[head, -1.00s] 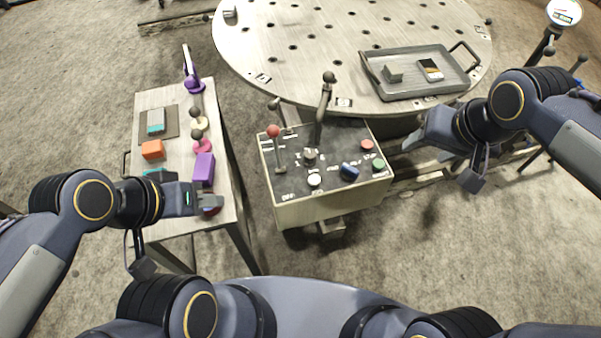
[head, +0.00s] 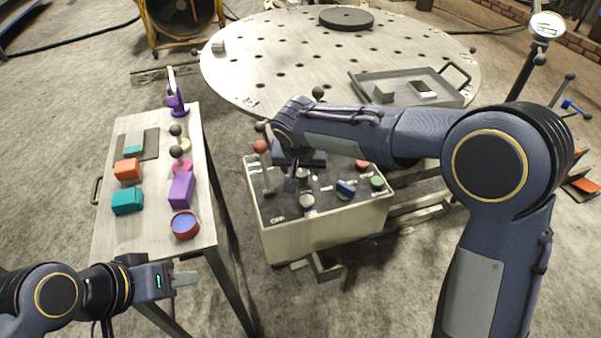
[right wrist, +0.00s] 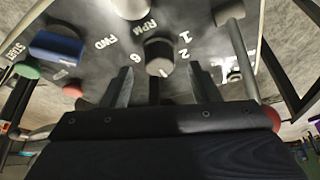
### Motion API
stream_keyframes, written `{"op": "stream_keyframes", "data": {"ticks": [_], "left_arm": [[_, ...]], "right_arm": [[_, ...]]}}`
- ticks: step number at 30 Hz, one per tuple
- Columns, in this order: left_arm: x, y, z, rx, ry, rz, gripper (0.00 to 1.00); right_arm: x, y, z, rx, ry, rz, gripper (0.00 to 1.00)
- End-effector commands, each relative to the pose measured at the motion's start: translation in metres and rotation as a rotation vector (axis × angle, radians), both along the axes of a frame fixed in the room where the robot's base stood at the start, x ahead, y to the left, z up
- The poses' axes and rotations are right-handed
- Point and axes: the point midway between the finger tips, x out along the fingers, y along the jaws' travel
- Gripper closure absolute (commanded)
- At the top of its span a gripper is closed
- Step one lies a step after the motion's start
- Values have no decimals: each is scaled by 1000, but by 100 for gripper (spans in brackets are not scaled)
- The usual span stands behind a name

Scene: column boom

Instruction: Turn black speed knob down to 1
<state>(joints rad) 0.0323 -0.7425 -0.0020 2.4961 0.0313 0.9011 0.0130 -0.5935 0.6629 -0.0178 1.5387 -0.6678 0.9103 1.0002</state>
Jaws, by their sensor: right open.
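The black speed knob (right wrist: 158,57) has a black side and a grey top. Printed 1, 2, 6 and RPM stand around it, and a pale mark on its side faces my gripper. My right gripper (right wrist: 158,78) is open, its fingers to either side of the knob's near side with gaps; no contact shows. In the head view the right gripper (head: 298,180) points down at the control box (head: 325,225), partly hidden by my arm. The knob (head: 304,174) shows beside its fingers. My left gripper (head: 185,279) is beside the side table's front; its opening is unclear.
A red-topped lever (head: 260,147) stands just left of the knob. The round table (head: 300,60) with a tray (head: 455,98) is behind. The side table (head: 112,240) holds blocks.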

Motion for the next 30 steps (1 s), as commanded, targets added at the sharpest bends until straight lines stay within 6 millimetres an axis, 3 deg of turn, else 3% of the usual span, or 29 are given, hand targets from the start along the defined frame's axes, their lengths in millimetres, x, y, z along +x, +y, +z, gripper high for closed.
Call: {"op": "stream_keyframes", "data": {"ticks": [5,14,24,30], "left_arm": [[0,0,-4,0,0,0,64],[0,0,-4,0,0,0,64],[0,0,-4,0,0,0,64],[0,0,-3,0,0,0,64]], "right_arm": [[6,0,-16,0,1,-1,45],[7,-1,-17,1,0,0,45],[7,-1,-17,1,0,0,89],[7,-1,-17,1,0,13,89]]}}
